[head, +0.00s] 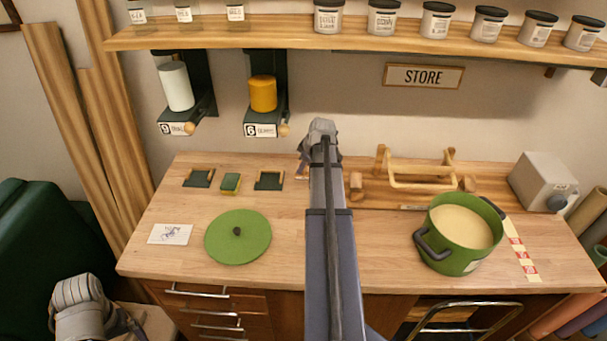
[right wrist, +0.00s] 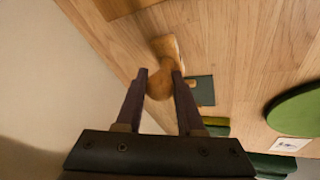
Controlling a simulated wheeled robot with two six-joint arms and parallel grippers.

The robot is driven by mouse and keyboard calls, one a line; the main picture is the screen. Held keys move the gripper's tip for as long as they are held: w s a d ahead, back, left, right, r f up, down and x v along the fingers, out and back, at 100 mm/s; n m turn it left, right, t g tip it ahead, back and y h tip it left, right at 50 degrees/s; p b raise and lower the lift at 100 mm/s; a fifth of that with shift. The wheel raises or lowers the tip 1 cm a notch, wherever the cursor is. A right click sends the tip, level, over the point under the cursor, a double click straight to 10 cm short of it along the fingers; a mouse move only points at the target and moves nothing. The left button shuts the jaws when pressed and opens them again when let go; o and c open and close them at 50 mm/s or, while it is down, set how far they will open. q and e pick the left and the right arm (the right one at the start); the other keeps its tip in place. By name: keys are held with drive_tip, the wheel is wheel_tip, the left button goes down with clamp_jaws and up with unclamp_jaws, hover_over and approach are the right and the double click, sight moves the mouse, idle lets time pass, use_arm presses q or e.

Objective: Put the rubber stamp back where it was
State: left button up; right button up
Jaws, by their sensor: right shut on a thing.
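The rubber stamp (right wrist: 164,48), a wooden piece with a rounded handle, shows in the right wrist view between the fingers of my right gripper (right wrist: 160,80), which is shut on its handle. In the head view my right gripper (head: 318,140) is over the back middle of the table, and my arm hides most or all of the stamp. A dark green pad (right wrist: 206,90) lies beside the stamp in the wrist view. I cannot tell whether the stamp's base touches the table. My left gripper (head: 85,300) is low at the left, away from the table; its fingers are unclear.
Two dark pads (head: 199,178) (head: 268,180) flank a green-yellow sponge (head: 230,183). A green lid (head: 238,237) and a stamped card (head: 170,234) lie in front. A wooden rack (head: 420,182) and green pot (head: 462,232) stand right. A shelf with jars (head: 384,17) hangs above.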

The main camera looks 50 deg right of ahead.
wheel_tip(320, 180, down, 2)
drive_tip(key=shift+f+b, duration=0.15)
drive_tip(key=shift+b, duration=0.5)
use_arm(q)
wheel_tip(320, 180, down, 2)
drive_tip(key=shift+f, duration=0.15)
use_arm(e)
drive_tip(key=o, duration=1)
drive_tip(key=shift+o, duration=0.2)
drive_tip(key=shift+s+r+p, duration=0.15)
drive_tip(key=shift+r+p, duration=0.4)
use_arm(q)
wheel_tip(320, 180, up, 11)
drive_tip(key=p, duration=1)
use_arm(e)
drive_tip(key=v, duration=1.1)
